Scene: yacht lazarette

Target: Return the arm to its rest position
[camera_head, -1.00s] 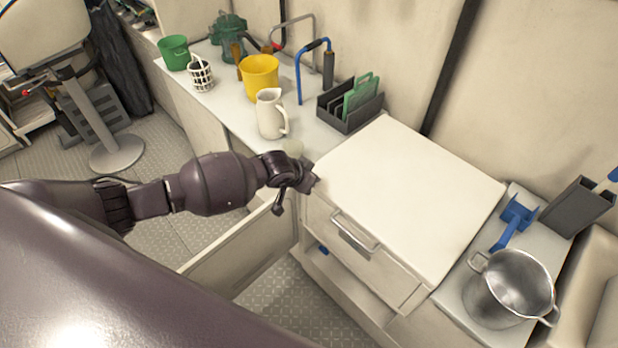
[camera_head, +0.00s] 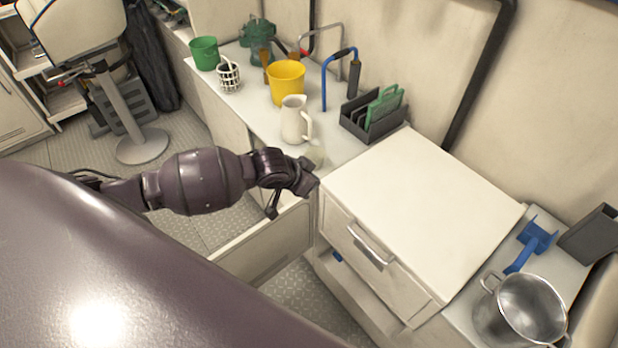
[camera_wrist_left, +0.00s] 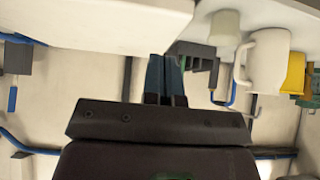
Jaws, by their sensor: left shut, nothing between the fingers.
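My left arm comes in from the left in the head view. Its gripper (camera_head: 302,186) is beside the front left corner of the white-topped drawer cabinet (camera_head: 425,205). In the left wrist view the two fingers of my left gripper (camera_wrist_left: 164,75) are together with nothing between them. A cabinet door (camera_head: 265,245) stands open below the arm. My right gripper does not show in either view.
The counter holds a white jug (camera_head: 296,120), a yellow bucket (camera_head: 287,84), a green bucket (camera_head: 204,53) and a dark rack (camera_head: 372,125). A steel pot (camera_head: 520,312) and a blue tool (camera_head: 530,243) are at the right. Floor (camera_head: 185,150) is open at the left.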

